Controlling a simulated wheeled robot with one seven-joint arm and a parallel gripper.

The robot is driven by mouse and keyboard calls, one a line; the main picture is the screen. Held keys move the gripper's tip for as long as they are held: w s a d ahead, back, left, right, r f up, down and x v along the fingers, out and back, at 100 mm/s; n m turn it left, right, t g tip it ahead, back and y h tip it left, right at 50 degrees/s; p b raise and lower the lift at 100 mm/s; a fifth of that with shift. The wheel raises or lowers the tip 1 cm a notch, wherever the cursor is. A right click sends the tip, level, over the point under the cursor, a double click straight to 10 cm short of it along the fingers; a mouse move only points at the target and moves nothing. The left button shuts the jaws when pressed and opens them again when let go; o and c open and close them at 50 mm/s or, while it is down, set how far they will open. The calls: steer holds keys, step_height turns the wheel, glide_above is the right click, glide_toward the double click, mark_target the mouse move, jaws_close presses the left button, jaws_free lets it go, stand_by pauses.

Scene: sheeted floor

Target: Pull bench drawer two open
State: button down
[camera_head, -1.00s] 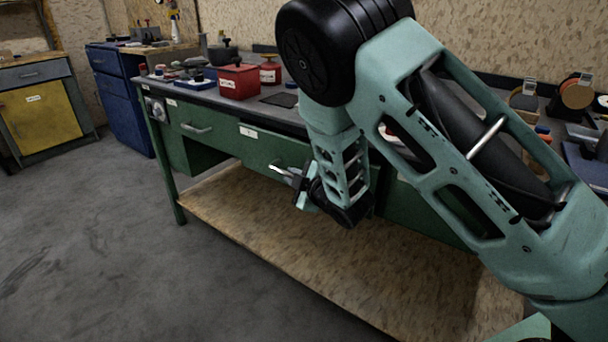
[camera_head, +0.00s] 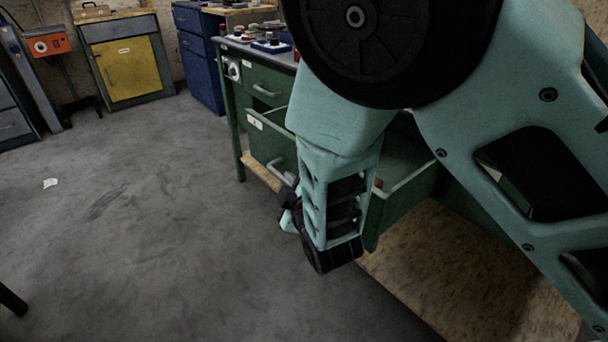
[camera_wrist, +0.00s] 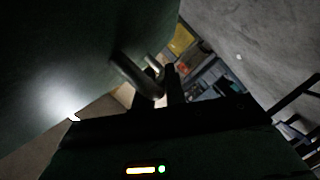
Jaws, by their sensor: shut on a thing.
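The green bench drawer (camera_head: 262,143) stands pulled out from the workbench, with a small white label (camera_head: 255,124) too small to read. Its open interior and side wall (camera_head: 402,203) show to the right of my arm. My gripper (camera_head: 291,200) is at the drawer front, shut on the drawer's grey bar handle (camera_head: 279,169). My forearm hides part of the drawer front. In the wrist view the handle (camera_wrist: 134,76) runs between the dark fingers of my gripper (camera_wrist: 160,98), beside the dark green drawer face (camera_wrist: 60,60).
A wooden lower shelf (camera_head: 410,262) lies below. A yellow-doored cabinet (camera_head: 132,68) stands behind.

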steer(key=shift+s+a, duration=0.25)
steer(key=shift+a, duration=0.05)
steer(key=c, duration=1.5)
jaws_free()
steer(key=shift+o, duration=0.2)
steer(key=p+v, duration=0.9)
steer(key=v, duration=0.8)
steer(key=shift+s+r, duration=0.1)
steer(key=shift+s, duration=0.05)
